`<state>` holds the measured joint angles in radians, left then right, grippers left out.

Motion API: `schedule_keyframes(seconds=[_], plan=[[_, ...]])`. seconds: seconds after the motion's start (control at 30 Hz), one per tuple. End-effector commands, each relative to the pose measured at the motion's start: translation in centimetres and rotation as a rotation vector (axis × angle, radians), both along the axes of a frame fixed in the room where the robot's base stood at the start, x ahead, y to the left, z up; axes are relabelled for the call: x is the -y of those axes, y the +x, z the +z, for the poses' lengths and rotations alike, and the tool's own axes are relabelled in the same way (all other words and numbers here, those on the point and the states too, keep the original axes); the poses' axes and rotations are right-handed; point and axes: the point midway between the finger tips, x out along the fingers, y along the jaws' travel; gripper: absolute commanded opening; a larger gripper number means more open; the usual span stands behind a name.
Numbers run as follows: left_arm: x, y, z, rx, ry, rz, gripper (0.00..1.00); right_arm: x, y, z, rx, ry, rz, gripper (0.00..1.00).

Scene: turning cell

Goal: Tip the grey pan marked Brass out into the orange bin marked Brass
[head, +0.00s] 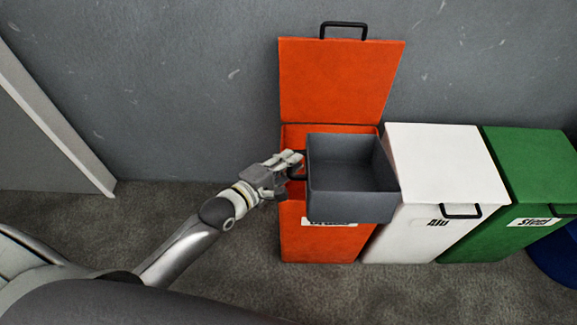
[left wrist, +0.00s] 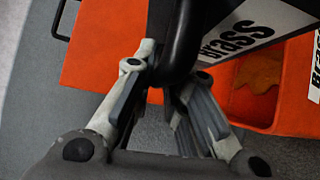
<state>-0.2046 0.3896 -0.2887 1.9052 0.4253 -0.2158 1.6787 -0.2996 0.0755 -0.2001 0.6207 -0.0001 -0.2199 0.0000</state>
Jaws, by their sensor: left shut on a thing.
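The grey pan (head: 350,205) is held over the orange bin (head: 325,245), roughly level, and overlaps the bin's right edge in the head view. The part of its inside that shows is plain dark grey, with no contents to be seen. My left gripper (head: 290,162) is shut on the pan's dark handle at its left side; the handle (left wrist: 182,40) also shows between the fingers in the left wrist view. That view shows the Brass label on the pan (left wrist: 238,45). The orange bin's lid (head: 340,82) stands open. Its front label is partly hidden by the pan. A brownish patch shows inside the bin (left wrist: 300,75).
A white bin (head: 440,160) marked Alu and a green bin (head: 520,155) marked Steel stand to the right, both lids shut. A blue rounded thing (head: 560,258) is at the right edge. A grey wall is behind. The floor left of the orange bin is clear.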

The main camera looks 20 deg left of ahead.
Motion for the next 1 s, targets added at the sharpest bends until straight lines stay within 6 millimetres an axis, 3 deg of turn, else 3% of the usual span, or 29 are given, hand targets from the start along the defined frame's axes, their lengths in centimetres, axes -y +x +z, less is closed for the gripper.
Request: schedule_keyframes(seconds=[0.03,0.5,1.0], plan=[[0.0,0.0,-0.7,0.027,0.003,0.001,0.0,0.0,0.0,-1.3,0.0,0.0,0.0,0.4],[0.1,-0.2,-1.9,0.235,0.064,0.0,0.0,0.5,0.0,-6.4,-0.001,-0.005,0.002,0.4],[0.1,-0.3,-1.7,0.292,0.08,0.0,0.0,0.5,-0.1,-7.4,-0.001,-0.006,0.001,0.4]])
